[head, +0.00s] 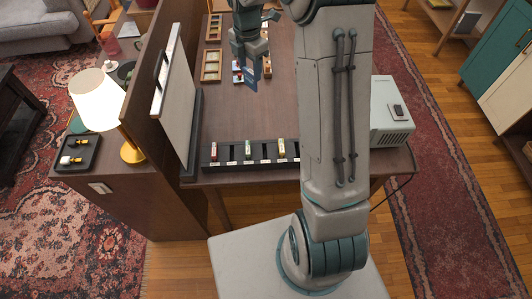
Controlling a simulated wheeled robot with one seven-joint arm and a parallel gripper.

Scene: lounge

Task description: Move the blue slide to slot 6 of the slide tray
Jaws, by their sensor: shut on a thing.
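My gripper (251,70) hangs over the far part of the brown table and is shut on a small blue slide (254,86). The slide hangs below the fingers; whether it is clear of what lies beneath is hard to tell. The slide tray (231,164) is a long black rack along the table's near edge, with white labels on its front. A red-and-white slide (214,151), a yellowish slide (248,149) and another yellow-green slide (281,148) stand upright in it. The labels are too small to read, and my arm hides the tray's right end.
Wooden frames (211,65) lie at the table's far left, with another (239,72) beside my gripper. A white upright board (176,95) borders the left. A pale box (390,112) stands right of my arm. The table between gripper and tray is clear.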

